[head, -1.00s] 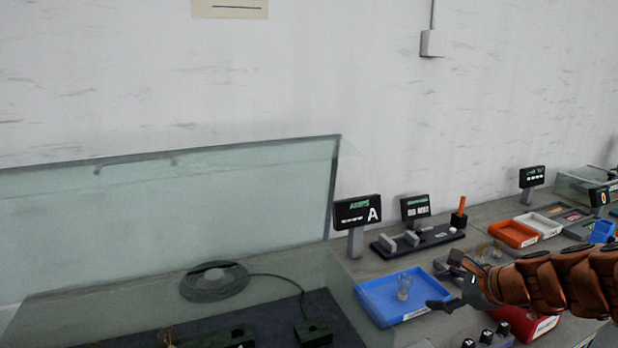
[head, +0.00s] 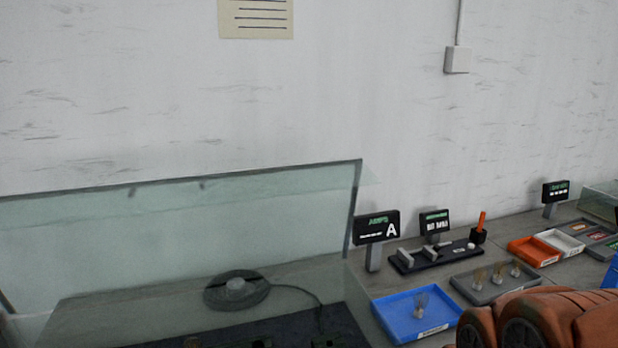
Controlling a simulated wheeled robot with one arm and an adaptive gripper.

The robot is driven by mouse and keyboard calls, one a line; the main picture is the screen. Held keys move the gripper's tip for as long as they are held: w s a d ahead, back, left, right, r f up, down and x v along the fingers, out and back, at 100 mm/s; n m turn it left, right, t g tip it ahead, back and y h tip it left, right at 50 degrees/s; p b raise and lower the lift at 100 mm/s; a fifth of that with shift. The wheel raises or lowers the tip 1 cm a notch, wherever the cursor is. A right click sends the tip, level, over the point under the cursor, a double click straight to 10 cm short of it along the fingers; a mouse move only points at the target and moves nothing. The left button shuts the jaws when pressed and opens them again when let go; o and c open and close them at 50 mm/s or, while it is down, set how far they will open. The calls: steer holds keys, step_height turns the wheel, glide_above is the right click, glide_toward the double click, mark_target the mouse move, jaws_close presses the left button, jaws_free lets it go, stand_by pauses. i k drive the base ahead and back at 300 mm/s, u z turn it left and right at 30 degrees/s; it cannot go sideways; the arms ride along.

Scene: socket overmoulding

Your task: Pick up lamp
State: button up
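A small thin, pale, see-through piece that may be the lamp (head: 421,304) stands in the blue tray (head: 392,318), right of the glass case. Several similar pieces with tan tops, one of them here (head: 479,278), stand in a grey tray (head: 465,291) just behind and to the right. I cannot tell for sure which is the lamp. My gripper is out of view; only my orange-brown arm shows at the bottom right, in front of the bench.
A glass case (head: 190,215) with a round dark disc (head: 237,290) and cable fills the left. Behind the trays are a sign marked A (head: 376,226) and a black fixture (head: 440,256). An orange bin (head: 533,252) and a white bin (head: 560,241) sit farther right.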

mark_target(420, 299)
steer(key=u, duration=1.5)
steer(key=k, duration=0.85)
steer(key=z, duration=0.8)
steer(key=i, duration=0.5)
steer(key=u, duration=0.05)
